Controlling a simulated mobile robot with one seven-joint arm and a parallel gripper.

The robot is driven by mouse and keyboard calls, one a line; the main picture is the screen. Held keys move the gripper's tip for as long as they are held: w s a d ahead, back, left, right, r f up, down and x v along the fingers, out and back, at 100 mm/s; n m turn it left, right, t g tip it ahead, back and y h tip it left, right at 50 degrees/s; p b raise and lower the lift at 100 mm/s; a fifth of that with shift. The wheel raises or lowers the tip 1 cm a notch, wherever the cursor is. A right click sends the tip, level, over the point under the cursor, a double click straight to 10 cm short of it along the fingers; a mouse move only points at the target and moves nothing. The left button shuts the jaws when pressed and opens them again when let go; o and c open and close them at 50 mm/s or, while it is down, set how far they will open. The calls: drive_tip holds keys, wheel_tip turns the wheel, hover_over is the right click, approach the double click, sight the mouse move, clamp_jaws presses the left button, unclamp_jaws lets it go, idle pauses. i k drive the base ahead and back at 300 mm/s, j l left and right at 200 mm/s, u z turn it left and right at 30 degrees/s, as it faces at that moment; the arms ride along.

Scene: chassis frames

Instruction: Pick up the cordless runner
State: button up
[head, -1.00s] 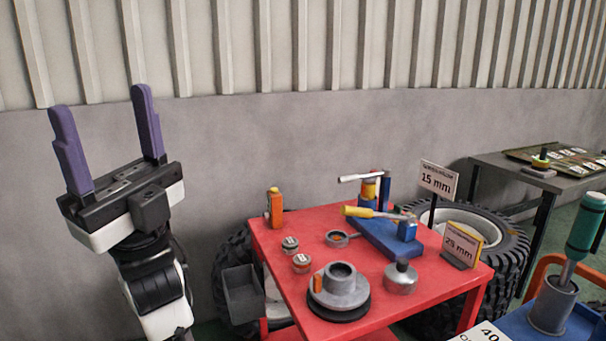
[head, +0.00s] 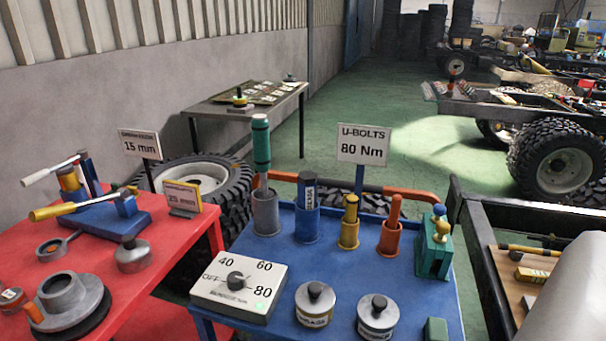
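No tool in the head view carries a readable name saying cordless runner, so I cannot tell for sure which one it is. On the blue table (head: 400,285), a tall green-handled tool (head: 261,145) stands upright in a grey cup (head: 266,215). To its right, a dark blue tool (head: 306,188) stands in a blue cup (head: 307,226), then a yellow tool (head: 350,208) and an orange tool (head: 394,208) in their own cups. A teal block stand (head: 433,258) with a yellow and blue piece is at the right edge.
A dial box (head: 238,288) marked 40, 60, 80 and two lidded round tins (head: 315,303) are at the front. The U-BOLTS 80 Nm sign (head: 363,145) rises behind the cups. The red table (head: 150,275) is on the left. A truck frame (head: 482,240) borders the right.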

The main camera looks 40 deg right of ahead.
sight(260, 126)
drive_tip(key=z, duration=0.85)
drive_tip(key=l, duration=0.1)
